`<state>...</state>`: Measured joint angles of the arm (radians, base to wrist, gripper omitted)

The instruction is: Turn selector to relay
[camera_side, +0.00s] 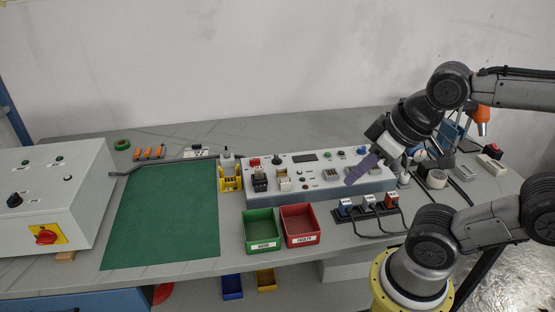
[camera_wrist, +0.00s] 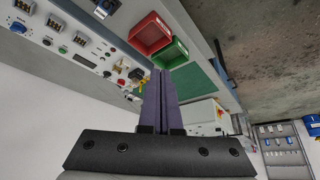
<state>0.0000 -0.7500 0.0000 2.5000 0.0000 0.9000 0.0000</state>
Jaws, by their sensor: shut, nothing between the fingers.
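The long white test panel (camera_side: 330,199) lies across the middle of the bench, with a dark display, sockets, buttons and knobs on its top. A small black knob (camera_side: 278,159) sits left of the display and may be the selector; its label and pointer are too small to read. My gripper (camera_side: 350,182) has purple fingers over the right half of the panel, apart from the black knob. The fingers look closed together and empty in the wrist view (camera_wrist: 158,73). There the panel (camera_wrist: 62,58) is at upper left, and the fingers hide part of the bench.
Green (camera_side: 263,245) and red (camera_side: 302,241) bins stand in front of the panel. A power strip (camera_side: 367,213) with plugs and cables lies at front right. A green mat (camera_side: 160,235) is clear at left, beside a white control box (camera_side: 50,205).

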